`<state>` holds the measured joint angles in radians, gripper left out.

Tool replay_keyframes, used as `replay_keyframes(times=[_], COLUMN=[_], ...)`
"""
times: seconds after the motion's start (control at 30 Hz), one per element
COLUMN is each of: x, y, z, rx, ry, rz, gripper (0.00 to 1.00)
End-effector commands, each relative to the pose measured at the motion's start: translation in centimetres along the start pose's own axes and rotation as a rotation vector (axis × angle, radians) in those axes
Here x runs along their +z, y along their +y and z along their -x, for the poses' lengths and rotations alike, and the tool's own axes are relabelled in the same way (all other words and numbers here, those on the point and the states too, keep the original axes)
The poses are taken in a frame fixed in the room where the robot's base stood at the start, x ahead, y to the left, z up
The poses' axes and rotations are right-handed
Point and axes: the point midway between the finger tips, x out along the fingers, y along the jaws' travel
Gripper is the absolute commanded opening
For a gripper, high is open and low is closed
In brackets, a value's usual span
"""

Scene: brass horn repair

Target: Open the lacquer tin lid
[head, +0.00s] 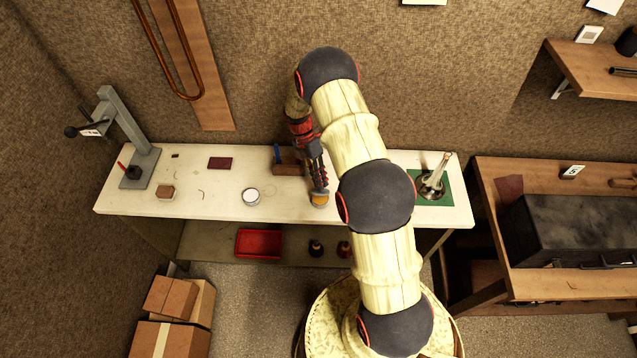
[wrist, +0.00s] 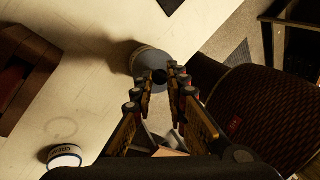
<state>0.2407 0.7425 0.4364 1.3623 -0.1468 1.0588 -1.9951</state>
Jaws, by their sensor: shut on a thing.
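The lacquer tin appears to be the small round can (head: 319,201) near the front edge of the white bench. In the head view its side looks amber. In the wrist view its top (wrist: 146,60) looks blue-grey, with a small dark knob (wrist: 160,75) between my fingertips. My gripper (head: 319,190) reaches down onto the can from above. Its fingers (wrist: 162,80) are shut on the lid by this knob. The fingers hide part of the lid, and I cannot tell whether the lid sits flush or is raised.
A white-topped tin (head: 251,195) stands left of the gripper. A brown wooden block (head: 288,168) lies behind the gripper. A green mat (head: 445,191) with a metal stand is at the bench's right end. A grey press (head: 137,165) stands at the left end. The bench's front edge is close.

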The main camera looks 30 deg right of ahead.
Motion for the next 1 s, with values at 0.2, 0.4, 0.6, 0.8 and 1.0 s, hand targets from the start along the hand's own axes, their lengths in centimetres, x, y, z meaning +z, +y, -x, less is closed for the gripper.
replay_keyframes(times=[0.2, 0.4, 0.6, 0.8, 1.0], x=[1.0, 1.4, 1.6, 1.6, 1.6], y=[0.9, 1.2, 1.2, 1.2, 1.2], z=[0.2, 0.5, 0.7, 0.7, 0.7], rx=[-0.090, -0.147, -0.174, -0.181, -0.181], ry=[0.100, 0.161, 0.190, 0.197, 0.196], rz=[0.036, 0.061, 0.072, 0.075, 0.075], gripper=[0.00, 0.00, 0.00, 0.00, 0.00])
